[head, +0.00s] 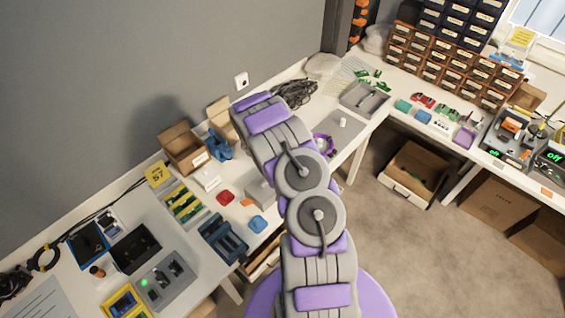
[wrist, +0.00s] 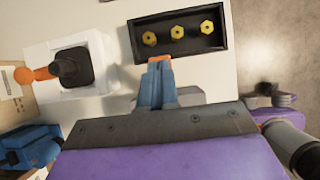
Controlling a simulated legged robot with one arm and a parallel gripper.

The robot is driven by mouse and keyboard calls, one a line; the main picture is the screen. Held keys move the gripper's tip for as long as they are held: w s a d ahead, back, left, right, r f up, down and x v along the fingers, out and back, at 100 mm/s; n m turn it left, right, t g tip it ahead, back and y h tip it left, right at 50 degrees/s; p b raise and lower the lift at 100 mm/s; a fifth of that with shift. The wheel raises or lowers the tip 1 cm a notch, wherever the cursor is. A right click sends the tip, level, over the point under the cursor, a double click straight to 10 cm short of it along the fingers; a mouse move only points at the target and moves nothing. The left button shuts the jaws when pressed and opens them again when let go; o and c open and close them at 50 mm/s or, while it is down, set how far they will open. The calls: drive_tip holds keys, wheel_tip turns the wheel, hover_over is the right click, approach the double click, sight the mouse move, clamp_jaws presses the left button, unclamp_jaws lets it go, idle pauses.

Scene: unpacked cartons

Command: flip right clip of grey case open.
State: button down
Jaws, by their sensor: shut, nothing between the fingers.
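My gripper (wrist: 157,86) shows in the wrist view as blue fingers, closed together with nothing between them. The fingertips lie at the lower edge of a black tray with yellow hexagonal pieces. A grey piece (wrist: 190,96) shows just right of the fingers, mostly hidden behind the gripper; I cannot tell if it is part of the grey case. In the head view my arm covers the middle of the bench and my gripper is hidden. A grey box (head: 259,191) sits left of my arm, partly covered; I cannot tell if it is the case. No clip can be made out.
The black tray (wrist: 178,36) lies ahead of the fingers. A white box with a black and orange knob (wrist: 72,68) stands to the left, and a blue object (wrist: 28,148) lower left. Cartons (head: 184,148) stand along the wall. Open floor (head: 350,215) lies right of my arm.

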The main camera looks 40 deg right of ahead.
drive_tip(key=shift+a, duration=0.1)
drive_tip(key=shift+s+a+f+b, duration=0.1)
drive_tip(key=shift+a+f+b, duration=0.25)
drive_tip(key=shift+a+b, duration=0.35)
drive_tip(key=shift+a, duration=0.1)
